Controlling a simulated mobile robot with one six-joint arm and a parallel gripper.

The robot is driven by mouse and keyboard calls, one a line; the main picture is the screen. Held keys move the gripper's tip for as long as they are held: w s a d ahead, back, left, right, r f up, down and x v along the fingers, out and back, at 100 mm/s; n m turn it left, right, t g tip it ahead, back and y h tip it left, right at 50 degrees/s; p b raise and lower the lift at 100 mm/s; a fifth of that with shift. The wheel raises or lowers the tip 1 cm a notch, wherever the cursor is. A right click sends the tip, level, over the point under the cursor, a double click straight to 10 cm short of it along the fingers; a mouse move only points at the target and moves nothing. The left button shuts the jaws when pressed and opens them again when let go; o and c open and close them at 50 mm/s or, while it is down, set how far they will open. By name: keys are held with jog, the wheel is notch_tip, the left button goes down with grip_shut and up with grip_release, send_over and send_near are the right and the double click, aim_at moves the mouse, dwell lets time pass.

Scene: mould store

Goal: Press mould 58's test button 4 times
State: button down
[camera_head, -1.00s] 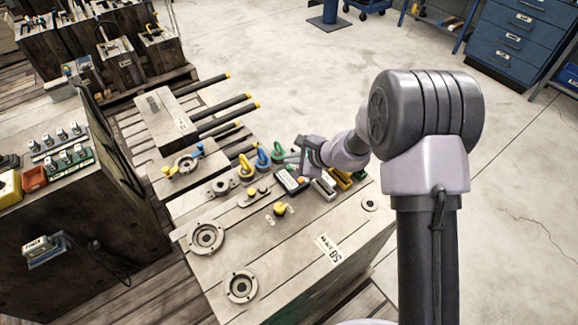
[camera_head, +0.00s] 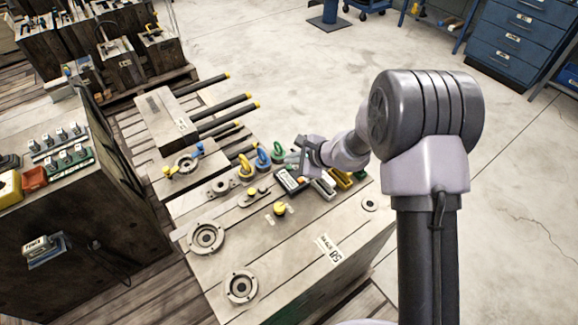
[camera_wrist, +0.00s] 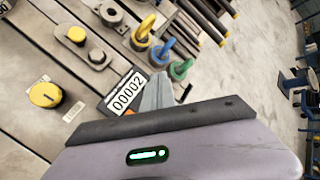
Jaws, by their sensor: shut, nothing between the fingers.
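Mould 58 (camera_head: 225,268) is the large plated block in the foreground, with its number label (camera_head: 328,248) at the near right edge. An orange spot shows at the counter's end, partly hidden by my gripper. A yellow round button (camera_head: 280,208) stands in front of the counter; it also shows in the wrist view (camera_wrist: 45,94), with a small tag beside it. My gripper (camera_wrist: 156,92) is shut and empty, over the counter's right side. Contact cannot be told.
Yellow, blue and green lifting eyes (camera_head: 263,157) stand close behind the counter. A smaller plate (camera_head: 165,118) and several dark rods lie beyond. Another mould (camera_head: 60,215) with switches stands at left. Open floor lies to the right.

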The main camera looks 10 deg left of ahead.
jog(key=shift+f, duration=0.15)
jog(key=shift+f+b, duration=0.3)
jog(key=shift+b, duration=0.4)
jog(key=shift+f, duration=0.45)
jog(key=shift+r, duration=0.1)
dwell(0.5)
jog(key=shift+r, duration=0.8)
jog(key=shift+r+p, duration=0.1)
jog(key=shift+p, duration=0.2)
notch_tip(320, 180, up, 5)
jog(key=p, duration=0.3)
dwell(2.0)
